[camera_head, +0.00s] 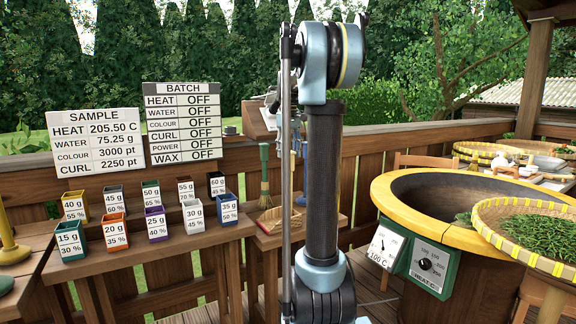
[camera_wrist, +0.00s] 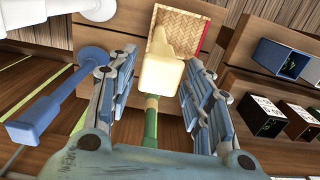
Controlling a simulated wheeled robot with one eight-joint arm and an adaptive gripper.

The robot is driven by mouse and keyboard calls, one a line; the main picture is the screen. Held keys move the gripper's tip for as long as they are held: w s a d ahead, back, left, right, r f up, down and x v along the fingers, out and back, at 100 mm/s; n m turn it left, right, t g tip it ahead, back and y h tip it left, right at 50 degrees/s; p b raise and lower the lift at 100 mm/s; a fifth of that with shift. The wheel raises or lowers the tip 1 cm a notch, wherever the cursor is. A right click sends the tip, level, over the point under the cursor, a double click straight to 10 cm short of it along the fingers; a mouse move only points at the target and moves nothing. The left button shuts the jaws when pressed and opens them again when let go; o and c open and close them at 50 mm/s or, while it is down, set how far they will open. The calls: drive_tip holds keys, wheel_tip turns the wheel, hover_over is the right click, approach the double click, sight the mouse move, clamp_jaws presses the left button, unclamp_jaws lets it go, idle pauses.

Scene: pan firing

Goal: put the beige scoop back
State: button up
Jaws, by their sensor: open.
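In the wrist view my gripper (camera_wrist: 161,60) is open, with one finger on each side of a cream-beige piece (camera_wrist: 163,77) that looks like the beige scoop. The piece has a broad near end and a narrower far part overlapping a woven tray with a red edge (camera_wrist: 184,33). I cannot tell whether a finger touches it. A green handle (camera_wrist: 151,128) shows below it, nearer the gripper's base.
Dark boxes (camera_wrist: 262,114) stand to the right. A green-handled brush (camera_head: 264,180) stands by the fence. Labelled coloured cups (camera_head: 155,224) fill the left shelf. A yellow-rimmed pan (camera_head: 395,205) is at right.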

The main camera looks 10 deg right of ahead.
wheel_tip(320, 180, up, 5)
drive_tip(key=shift+w+r, duration=0.1)
drive_tip(key=s+a+f+m, duration=0.1)
drive_tip(key=s+f, duration=0.3)
drive_tip(key=s, duration=0.3)
drive_tip(key=s+a+f+t, duration=0.1)
drive_tip(key=s+f, duration=0.3)
drive_tip(key=s, duration=0.3)
drive_tip(key=s+a+f+m, duration=0.1)
drive_tip(key=s+f, duration=0.3)
drive_tip(key=s, duration=0.3)
drive_tip(key=s+a+f+m+t, duration=0.1)
drive_tip(key=s+a+f, duration=0.1)
drive_tip(key=s+f, duration=1.4)
wheel_tip(320, 180, down, 4)
drive_tip(key=shift+f+t, duration=0.1)
drive_tip(key=shift+t, duration=0.2)
drive_tip(key=shift+w+f, duration=0.15)
drive_tip(key=shift+w, duration=0.25)
